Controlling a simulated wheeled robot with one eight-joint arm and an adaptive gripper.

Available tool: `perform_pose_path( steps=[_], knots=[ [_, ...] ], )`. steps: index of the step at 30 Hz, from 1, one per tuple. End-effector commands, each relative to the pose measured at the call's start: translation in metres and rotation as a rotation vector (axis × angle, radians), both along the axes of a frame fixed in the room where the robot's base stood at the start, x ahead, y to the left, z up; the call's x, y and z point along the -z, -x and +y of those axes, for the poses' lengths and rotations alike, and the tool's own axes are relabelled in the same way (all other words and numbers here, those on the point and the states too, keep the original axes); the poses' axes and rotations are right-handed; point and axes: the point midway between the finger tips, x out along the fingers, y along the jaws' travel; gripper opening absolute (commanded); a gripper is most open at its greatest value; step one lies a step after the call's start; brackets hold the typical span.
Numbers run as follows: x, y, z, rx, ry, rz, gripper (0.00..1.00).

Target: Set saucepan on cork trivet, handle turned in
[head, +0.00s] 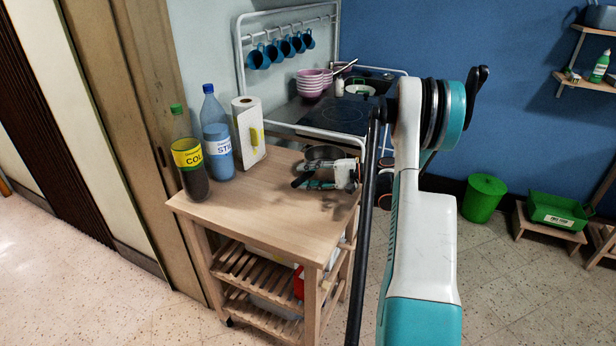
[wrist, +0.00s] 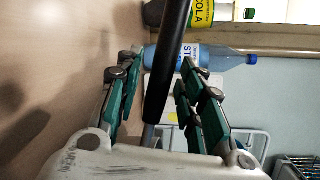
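The saucepan (head: 322,152) is a grey metal pan at the back right of the wooden trolley top, partly hidden behind my gripper. Its black handle (wrist: 166,70) runs between my fingers in the wrist view. My gripper (head: 301,176) is low over the trolley top, pointing left. In the wrist view my gripper (wrist: 160,68) has its fingers apart, one pair on each side of the handle, with gaps showing. I cannot make out the cork trivet in either view.
On the trolley (head: 250,205) stand a cola bottle (head: 188,155), a blue-capped water bottle (head: 217,140) and a paper towel roll (head: 248,130). The front of the top is clear. Behind are a cooktop (head: 337,115), stacked pink bowls (head: 312,84) and hanging blue mugs (head: 273,53).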

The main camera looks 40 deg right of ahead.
Motion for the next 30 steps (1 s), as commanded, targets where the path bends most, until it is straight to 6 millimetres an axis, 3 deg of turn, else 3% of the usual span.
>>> perform_pose_path(
  steps=[11,30],
  knots=[
    [-0.004,0.000,0.000,0.000,0.000,0.000,0.40],
    [-0.019,0.082,-0.070,0.002,0.001,0.000,0.40]
  ],
)
